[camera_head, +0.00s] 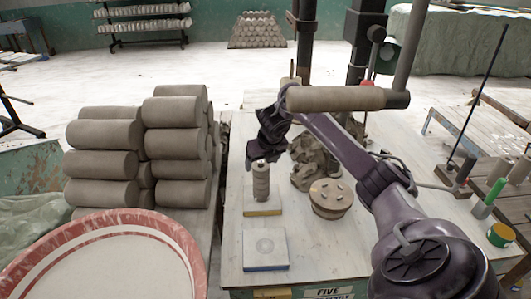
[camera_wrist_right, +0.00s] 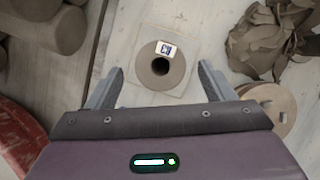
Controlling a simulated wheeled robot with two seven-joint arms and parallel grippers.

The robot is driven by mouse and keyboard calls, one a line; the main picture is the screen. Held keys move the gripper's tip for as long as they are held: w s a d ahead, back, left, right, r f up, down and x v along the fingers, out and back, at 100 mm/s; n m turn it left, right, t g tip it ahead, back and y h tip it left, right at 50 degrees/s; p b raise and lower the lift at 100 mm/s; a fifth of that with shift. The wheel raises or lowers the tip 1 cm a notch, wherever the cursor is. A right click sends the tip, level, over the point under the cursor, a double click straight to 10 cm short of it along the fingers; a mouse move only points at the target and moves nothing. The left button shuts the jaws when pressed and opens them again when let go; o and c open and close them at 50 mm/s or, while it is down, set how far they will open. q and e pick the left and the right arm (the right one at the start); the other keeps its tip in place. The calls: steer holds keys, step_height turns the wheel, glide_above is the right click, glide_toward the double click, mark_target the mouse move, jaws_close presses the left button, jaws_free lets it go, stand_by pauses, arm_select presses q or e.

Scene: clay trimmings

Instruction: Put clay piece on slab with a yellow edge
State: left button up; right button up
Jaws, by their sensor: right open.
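The clay piece (camera_head: 261,184) is a grey-brown ringed cylinder standing upright on the slab with a yellow edge (camera_head: 262,209). In the right wrist view the clay piece (camera_wrist_right: 160,78) shows from above, with a round hole and a small label at its rim. The pale slab (camera_wrist_right: 185,31) lies under it. My right gripper (camera_head: 265,159) is open just above the clay piece. In the right wrist view its fingers (camera_wrist_right: 161,72) stand apart on either side, not touching it. A second slab with a blue edge (camera_head: 264,249) lies empty in front. My left gripper is not in view.
A round clay disc (camera_head: 331,198) and a heap of clay trimmings (camera_head: 306,162) lie right of the slabs. Stacked clay rolls (camera_head: 181,146) stand at the left, behind a large red-rimmed basin (camera_head: 180,235). A horizontal clay-coloured cylinder (camera_head: 335,99) hangs above my right forearm.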

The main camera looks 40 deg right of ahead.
steer(key=p+v, duration=0.3)
steer(key=v, duration=0.4)
steer(key=shift+r+p, duration=0.15)
steer(key=shift+p, duration=0.15)
